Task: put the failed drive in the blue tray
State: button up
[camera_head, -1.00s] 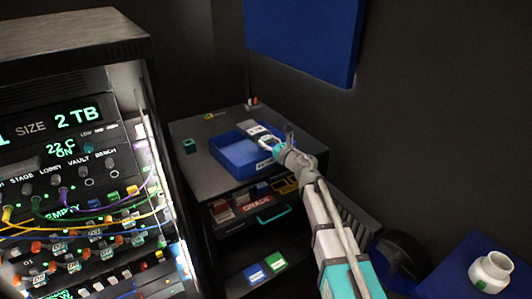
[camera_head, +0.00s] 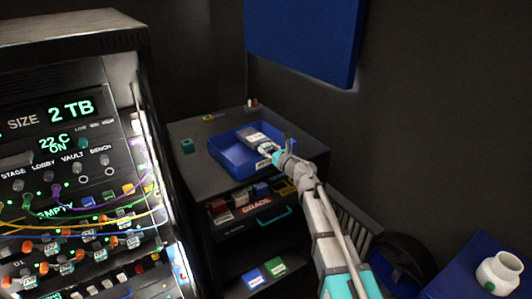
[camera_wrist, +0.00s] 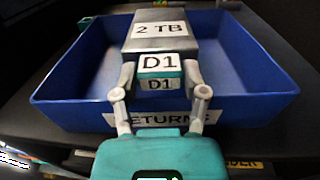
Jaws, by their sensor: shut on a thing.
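The drive (camera_wrist: 160,45) is a grey box with labels "2 TB" and "D1" and a teal front end. It shows in the head view (camera_head: 257,139) over the blue tray (camera_head: 225,157). My gripper (camera_wrist: 160,88) is shut on the drive's front end in the wrist view, one finger on each side. In the head view my gripper (camera_head: 271,152) reaches in from the right, at the tray's front right. The tray (camera_wrist: 70,113) has a partly hidden "RETURNS" label on its front wall. I cannot tell whether the drive touches the tray floor.
A small teal block (camera_head: 187,146) sits left of the tray. A rack (camera_head: 75,150) with colored cables stands at left. A white jar (camera_head: 497,273) is at lower right.

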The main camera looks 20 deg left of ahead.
jog(key=shift+f+b, duration=0.35)
jog(key=shift+f, duration=0.05)
jog(key=shift+s+d+f, duration=0.1)
jog(key=shift+s, duration=0.1)
dwell(0.3)
jog(key=o, duration=1.2)
jog(key=shift+s, duration=0.1)
jog(key=shift+r, duration=0.2)
jog(key=shift+w+r+p, duration=0.3)
jog(key=shift+p, duration=0.15)
jog(key=v, duration=1.2)
